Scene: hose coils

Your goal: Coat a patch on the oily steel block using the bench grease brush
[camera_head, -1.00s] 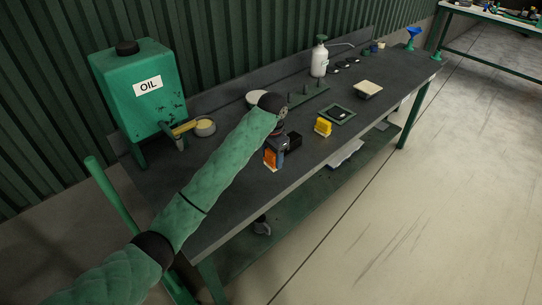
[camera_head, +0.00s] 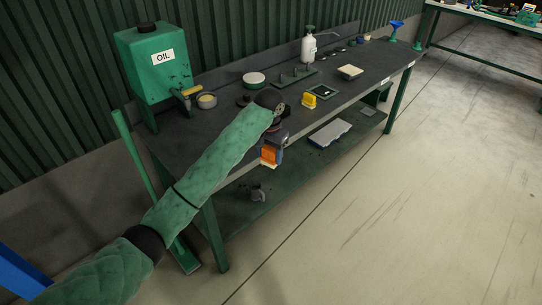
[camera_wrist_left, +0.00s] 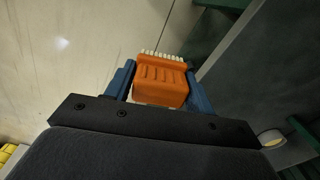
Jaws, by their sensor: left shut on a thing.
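My left gripper (camera_head: 270,152) is shut on an orange brush with pale bristles (camera_head: 268,156), at the bench's front edge. In the left wrist view the orange brush (camera_wrist_left: 162,82) sits between the blue fingers, bristles pointing away from the wrist, with floor behind it. A yellow-handled brush (camera_head: 188,91) lies by a round tin with cream contents (camera_head: 206,101) near the oil tank. I cannot tell which thing is the oily steel block; a small dark plate with a black square (camera_head: 322,91) lies on the bench. My right gripper is not in view.
A green oil tank (camera_head: 160,60) stands at the bench's left end. A yellow block (camera_head: 309,101), a cream block (camera_head: 350,72), a pegged green rack (camera_head: 295,77) and a white pump bottle (camera_head: 308,46) stand on the bench (camera_head: 225,145). Floor in front is clear.

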